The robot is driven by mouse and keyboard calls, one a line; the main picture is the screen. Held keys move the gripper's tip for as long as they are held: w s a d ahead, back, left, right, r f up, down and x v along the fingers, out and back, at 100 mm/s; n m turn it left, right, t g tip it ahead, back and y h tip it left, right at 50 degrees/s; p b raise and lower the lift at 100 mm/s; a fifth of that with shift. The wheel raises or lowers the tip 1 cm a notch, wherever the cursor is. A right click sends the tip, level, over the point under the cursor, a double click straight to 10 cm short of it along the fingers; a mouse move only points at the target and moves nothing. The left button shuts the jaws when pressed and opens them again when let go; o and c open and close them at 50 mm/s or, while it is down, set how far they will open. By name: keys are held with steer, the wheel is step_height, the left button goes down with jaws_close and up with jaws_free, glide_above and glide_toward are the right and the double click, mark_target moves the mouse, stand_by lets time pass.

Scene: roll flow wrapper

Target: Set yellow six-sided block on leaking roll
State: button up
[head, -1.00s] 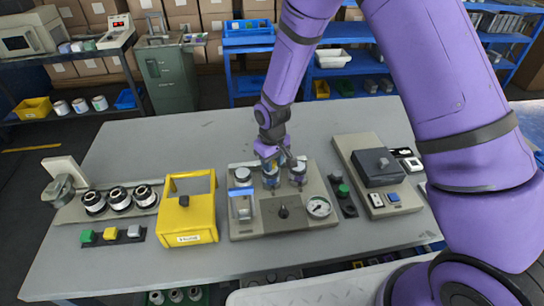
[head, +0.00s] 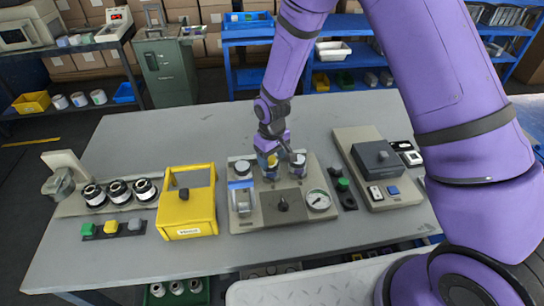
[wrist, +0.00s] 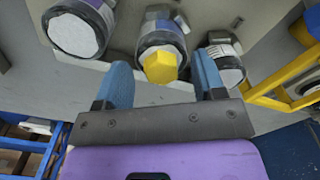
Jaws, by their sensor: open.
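The yellow six-sided block (wrist: 161,68) rests on the white end of the middle of three rolls (wrist: 162,38) in the wrist view. In the head view the yellow block (head: 272,160) shows just below my gripper (head: 269,155). My gripper (wrist: 163,68) is open, with one blue finger on each side of the block and visible gaps between. The other two rolls, on the left (wrist: 76,30) and right (wrist: 226,58) in the wrist view, have bare white ends. I cannot tell from the frames which roll leaks.
The rolls stand on a beige panel (head: 325,215) with a gauge (head: 318,200) and a black knob. A yellow guarded box (head: 187,218) is left of it, and a dark grey box (head: 376,157) is to the right. The grey table (head: 130,150) is clear behind.

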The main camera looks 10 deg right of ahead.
step_height(320, 180, up, 11)
stand_by(0.4)
steer(key=s+d+r+m+t, duration=0.1)
steer(key=s+d+r, duration=0.25)
steer(key=r, duration=0.35)
steer(key=s+d+r+m+t, duration=0.1)
steer(key=s+d+r, duration=0.1)
steer(key=d+r, duration=0.4)
steer(key=s+d+r+m+t, duration=0.1)
steer(key=s+d+r, duration=0.2)
steer(key=r, duration=0.5)
steer(key=s+d+r+m+t, duration=0.1)
steer(key=s+d+r, duration=0.3)
steer(key=s, duration=0.5)
steer(key=s+d+r+m+t, duration=0.1)
steer(key=s+d+r, duration=0.3)
steer(key=s, duration=0.5)
steer(key=shift+s+d+m, duration=0.2)
steer(key=shift+s+m, duration=0.05)
steer(key=shift+m, duration=0.45)
